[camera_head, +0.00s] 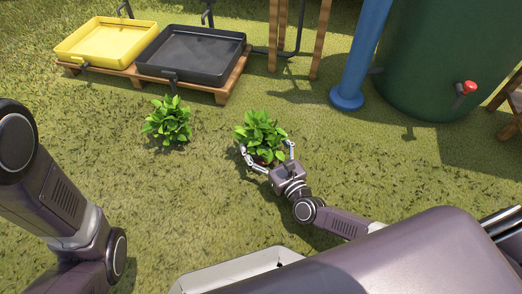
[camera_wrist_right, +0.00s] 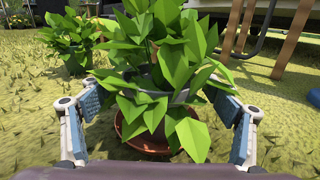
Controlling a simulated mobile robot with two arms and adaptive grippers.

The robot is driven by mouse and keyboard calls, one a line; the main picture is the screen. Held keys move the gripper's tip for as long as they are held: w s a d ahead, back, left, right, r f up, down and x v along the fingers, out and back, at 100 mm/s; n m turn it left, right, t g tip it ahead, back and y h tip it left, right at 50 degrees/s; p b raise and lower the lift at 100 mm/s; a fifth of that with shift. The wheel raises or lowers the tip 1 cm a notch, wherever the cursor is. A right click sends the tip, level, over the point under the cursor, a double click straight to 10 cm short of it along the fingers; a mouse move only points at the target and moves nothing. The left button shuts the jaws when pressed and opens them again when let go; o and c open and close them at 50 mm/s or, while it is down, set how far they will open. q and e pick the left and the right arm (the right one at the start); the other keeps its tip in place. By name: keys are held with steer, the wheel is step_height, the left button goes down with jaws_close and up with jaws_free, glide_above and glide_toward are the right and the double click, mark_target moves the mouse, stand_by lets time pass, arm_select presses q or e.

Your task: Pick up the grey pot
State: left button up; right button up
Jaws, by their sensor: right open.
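A leafy green plant (camera_head: 260,130) stands on the grass in front of my right gripper (camera_head: 266,148). In the right wrist view its grey pot (camera_wrist_right: 180,97) shows between the leaves, upright on a terracotta saucer (camera_wrist_right: 130,130). The right gripper is open, with one finger on each side of the pot and plant. The leaves hide much of the pot, and I cannot tell whether the fingers touch it. My left arm shows at the left of the head view, but its gripper is out of view.
A second leafy plant (camera_head: 167,120) stands to the left. Yellow (camera_head: 100,62) and black (camera_head: 190,77) trays sit on a wooden pallet behind. A blue post (camera_head: 362,55) and a green tank (camera_head: 440,60) with a red tap stand at the back right. Grass between is clear.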

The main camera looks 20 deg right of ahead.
steer(key=shift+w+a, duration=0.1)
steer(key=shift+w, duration=0.2)
steer(key=shift+c, duration=0.4)
steer(key=c, duration=1.3)
steer(key=shift+r, duration=0.1)
steer(key=shift+c, duration=0.5)
steer(key=shift+r, duration=0.1)
